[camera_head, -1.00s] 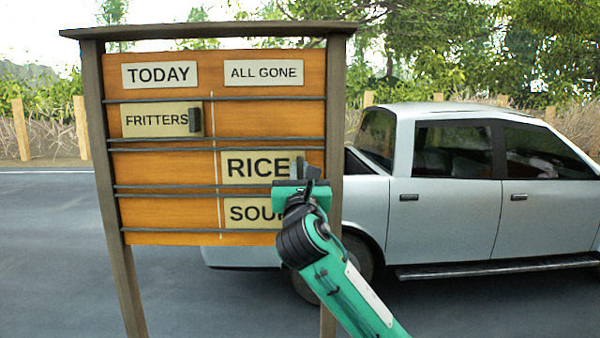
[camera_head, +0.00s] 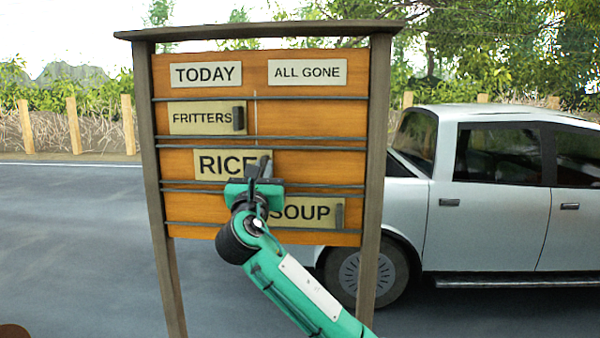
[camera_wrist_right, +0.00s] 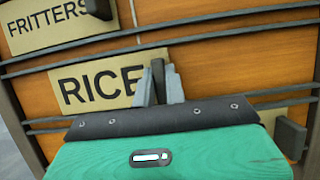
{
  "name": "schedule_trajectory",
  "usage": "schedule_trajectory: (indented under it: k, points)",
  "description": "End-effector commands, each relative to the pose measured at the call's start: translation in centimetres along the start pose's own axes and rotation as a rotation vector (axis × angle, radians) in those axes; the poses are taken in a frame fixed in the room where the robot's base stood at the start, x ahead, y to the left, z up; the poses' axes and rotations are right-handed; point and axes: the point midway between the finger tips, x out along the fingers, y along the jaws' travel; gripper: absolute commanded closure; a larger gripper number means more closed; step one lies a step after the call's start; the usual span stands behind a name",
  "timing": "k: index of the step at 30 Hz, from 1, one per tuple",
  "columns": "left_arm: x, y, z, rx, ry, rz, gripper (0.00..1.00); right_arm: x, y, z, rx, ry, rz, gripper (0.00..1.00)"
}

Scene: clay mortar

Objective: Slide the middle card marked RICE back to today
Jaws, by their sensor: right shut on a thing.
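The board (camera_head: 200,216) has a TODAY label (camera_head: 206,74) at upper left and an ALL GONE label (camera_head: 307,72) at upper right. The RICE card (camera_head: 215,165) is in the middle row, mostly in the TODAY column, its right end reaching past the white dividing line (camera_head: 256,115). My right gripper (camera_head: 260,168) is shut on the dark handle at the card's right end. The wrist view shows its fingers (camera_wrist_right: 158,85) around that handle and the RICE card (camera_wrist_right: 95,88). My left gripper is not in view.
The FRITTERS card (camera_head: 200,118) is above, under TODAY. The SOUP card (camera_head: 310,212) is below, under ALL GONE, partly hidden by my right arm. Dark rails (camera_head: 310,138) separate the rows. A silver pickup (camera_head: 490,225) stands behind at right.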

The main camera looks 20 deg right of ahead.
Motion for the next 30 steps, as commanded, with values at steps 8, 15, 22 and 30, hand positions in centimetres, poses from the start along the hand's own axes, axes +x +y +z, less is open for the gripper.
schedule_trajectory:
  k: [8,15,22,30]
  points:
    - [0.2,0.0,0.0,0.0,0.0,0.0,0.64,0.0,5.0,-0.1,0.0,0.002,0.001,1.0]
    - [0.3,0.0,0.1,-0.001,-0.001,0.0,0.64,0.0,6.2,-0.1,0.0,0.001,0.001,1.0]
    - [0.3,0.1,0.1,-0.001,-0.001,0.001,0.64,0.0,6.2,0.0,0.001,0.001,0.002,1.0]
    - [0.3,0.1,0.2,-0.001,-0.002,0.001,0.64,0.0,6.2,0.0,0.001,0.001,0.001,0.65]
